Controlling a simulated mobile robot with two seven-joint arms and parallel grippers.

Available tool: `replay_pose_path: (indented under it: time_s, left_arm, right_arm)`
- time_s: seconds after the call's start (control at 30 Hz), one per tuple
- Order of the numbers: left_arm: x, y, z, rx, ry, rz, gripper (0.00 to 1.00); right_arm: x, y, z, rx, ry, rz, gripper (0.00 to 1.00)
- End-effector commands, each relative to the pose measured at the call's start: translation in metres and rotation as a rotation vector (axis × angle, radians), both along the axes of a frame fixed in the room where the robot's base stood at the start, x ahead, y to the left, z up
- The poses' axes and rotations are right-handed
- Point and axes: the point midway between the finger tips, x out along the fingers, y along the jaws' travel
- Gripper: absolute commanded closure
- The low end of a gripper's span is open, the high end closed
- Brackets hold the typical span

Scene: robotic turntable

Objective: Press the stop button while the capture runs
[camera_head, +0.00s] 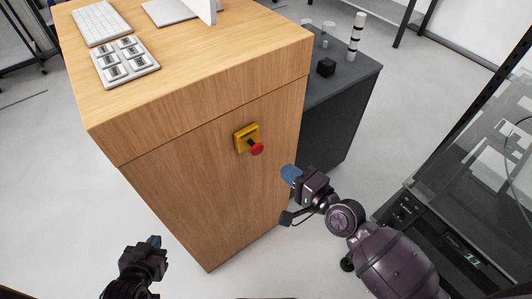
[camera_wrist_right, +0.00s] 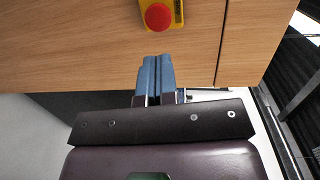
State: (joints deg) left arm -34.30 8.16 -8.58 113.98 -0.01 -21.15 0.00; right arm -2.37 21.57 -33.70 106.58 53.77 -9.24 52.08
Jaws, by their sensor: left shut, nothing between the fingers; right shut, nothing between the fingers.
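The stop button is a red mushroom button (camera_head: 257,149) on a yellow plate (camera_head: 242,138), fixed to the wooden side of the desk. The red button also shows in the right wrist view (camera_wrist_right: 158,16), at the top middle, with part of the yellow plate beside it. My right gripper (camera_head: 289,174) is shut and empty, a little right of and below the button, apart from it. In the right wrist view its blue fingertips (camera_wrist_right: 155,68) are together and point up toward the button. My left gripper (camera_head: 154,241) is shut and empty, low at the left, well away from the button.
The wooden desk (camera_head: 200,200) holds a keyboard (camera_head: 101,23), a grey pad of several buttons (camera_head: 125,62) and a monitor stand. A dark grey table (camera_head: 345,80) behind it carries small objects. A glass-sided machine (camera_head: 480,160) stands at the right. Grey floor is free at the left.

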Motion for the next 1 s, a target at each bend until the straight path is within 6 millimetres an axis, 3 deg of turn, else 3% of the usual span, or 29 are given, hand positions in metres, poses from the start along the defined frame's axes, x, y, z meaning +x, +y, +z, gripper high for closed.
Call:
replay_pose_path:
  time_s: [0.3,0.5,1.0]
  left_arm:
    - [0.002,0.0,0.004,0.0,-0.005,-0.002,1.0]
    - [0.002,0.0,0.004,0.001,-0.005,-0.001,1.0]
    - [-0.004,0.001,0.002,0.0,0.005,0.002,1.0]
  right_arm:
    - [0.042,0.037,-0.005,0.0,0.0,0.0,1.0]
    - [0.059,0.052,-0.008,0.0,-0.001,-0.001,1.0]
    - [0.065,0.058,-0.009,0.0,0.0,0.0,1.0]
